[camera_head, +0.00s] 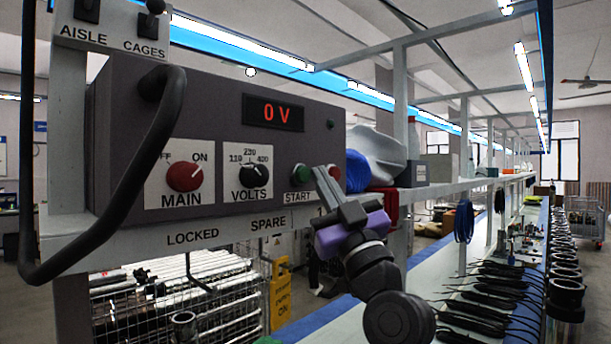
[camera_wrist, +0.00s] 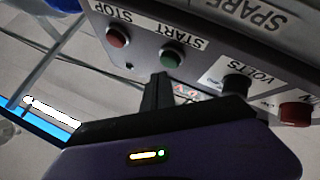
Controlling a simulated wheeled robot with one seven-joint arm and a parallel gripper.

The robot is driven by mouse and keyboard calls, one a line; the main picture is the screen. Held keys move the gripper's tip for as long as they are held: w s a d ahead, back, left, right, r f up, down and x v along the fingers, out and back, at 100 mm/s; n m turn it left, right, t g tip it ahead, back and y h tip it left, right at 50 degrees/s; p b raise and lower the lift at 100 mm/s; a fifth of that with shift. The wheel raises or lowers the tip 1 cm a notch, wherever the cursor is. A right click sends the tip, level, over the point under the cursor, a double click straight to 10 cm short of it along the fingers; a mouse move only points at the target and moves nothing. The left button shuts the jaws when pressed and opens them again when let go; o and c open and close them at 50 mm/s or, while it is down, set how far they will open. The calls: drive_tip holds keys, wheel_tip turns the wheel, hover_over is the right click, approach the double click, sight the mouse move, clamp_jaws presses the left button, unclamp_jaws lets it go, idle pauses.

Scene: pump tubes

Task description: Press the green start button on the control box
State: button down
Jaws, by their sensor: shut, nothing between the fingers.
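The control box (camera_head: 215,110) is a dark grey box on a shelf, with a red "0 V" display (camera_head: 274,112). Its green start button (camera_head: 300,174) is low on the front face above a START label, and it also shows in the wrist view (camera_wrist: 171,58). A red stop button (camera_wrist: 116,37) sits beside it, largely hidden behind my gripper in the head view. My gripper (camera_head: 321,172) is shut and empty, tips up, just right of the green button in the head view. In the wrist view the shut fingers (camera_wrist: 162,78) appear just below the green button; contact cannot be told.
The red MAIN knob (camera_head: 185,177) points toward ON, and the black VOLTS knob (camera_head: 254,174) is beside it. A thick black bar handle (camera_head: 100,210) stands at the left. Blue and grey items (camera_head: 375,158) lie right of the box. A long bench with black parts (camera_head: 485,295) runs away at right.

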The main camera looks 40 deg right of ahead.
drive_tip(key=shift+w, duration=0.15)
idle(0.4)
drive_tip(key=shift+w, duration=0.25)
drive_tip(key=shift+w+b, duration=0.35)
drive_tip(key=shift+w, duration=0.3)
idle(0.9)
drive_tip(key=shift+s, duration=1.05)
drive_tip(key=shift+s+d, duration=0.1)
drive_tip(key=shift+s, duration=2.4)
